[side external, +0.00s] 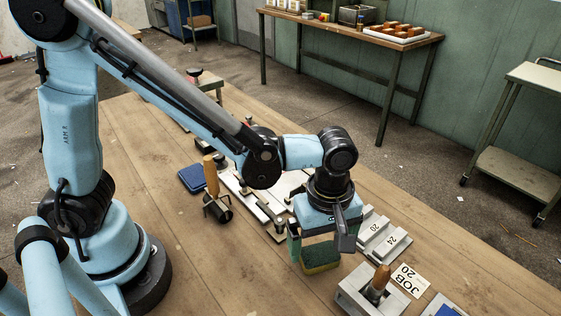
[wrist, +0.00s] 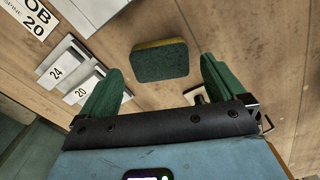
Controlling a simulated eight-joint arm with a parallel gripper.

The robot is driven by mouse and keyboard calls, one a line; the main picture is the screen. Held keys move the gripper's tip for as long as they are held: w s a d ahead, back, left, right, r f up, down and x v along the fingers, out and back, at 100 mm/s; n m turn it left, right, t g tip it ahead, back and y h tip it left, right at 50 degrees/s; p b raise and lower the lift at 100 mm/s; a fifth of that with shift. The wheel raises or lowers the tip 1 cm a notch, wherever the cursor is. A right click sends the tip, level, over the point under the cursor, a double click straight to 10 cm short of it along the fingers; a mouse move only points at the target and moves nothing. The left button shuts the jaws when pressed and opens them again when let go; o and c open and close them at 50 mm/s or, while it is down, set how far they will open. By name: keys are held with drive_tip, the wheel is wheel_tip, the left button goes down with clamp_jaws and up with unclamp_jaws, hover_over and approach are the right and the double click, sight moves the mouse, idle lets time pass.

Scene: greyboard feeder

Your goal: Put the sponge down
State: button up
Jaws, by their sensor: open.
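The sponge (side external: 321,260), green with a yellow layer, sits on the wooden table below my gripper (side external: 320,240). In the wrist view the sponge (wrist: 160,61) shows its dark green top, with a thin yellow edge along one side. The two green fingers of my gripper (wrist: 161,70) are spread wide, with a gap between each finger and the sponge. My gripper is open and holds nothing. In the side view, the gripper body and a finger hide part of the sponge's top.
Numbered grey blocks (side external: 384,236) lie just right of my gripper. A metal holder with a wooden-handled tool (side external: 377,283) and a JOB 20 card (side external: 410,279) are in front. A metal fixture (side external: 262,213) and a blue box (side external: 193,179) are left.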

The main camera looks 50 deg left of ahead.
sight(320, 253)
wheel_tip(320, 253, up, 9)
drive_tip(key=s+a+r+m+t, duration=0.1)
drive_tip(key=a+m+t, duration=0.6)
drive_tip(key=a+m, duration=0.6)
drive_tip(key=a, duration=0.5)
drive_tip(key=shift+a+r+m, duration=0.15)
drive_tip(key=shift+r+m, duration=0.05)
drive_tip(key=shift+m, duration=0.1)
drive_tip(key=shift+c, duration=0.5)
drive_tip(key=shift+c, duration=1.3)
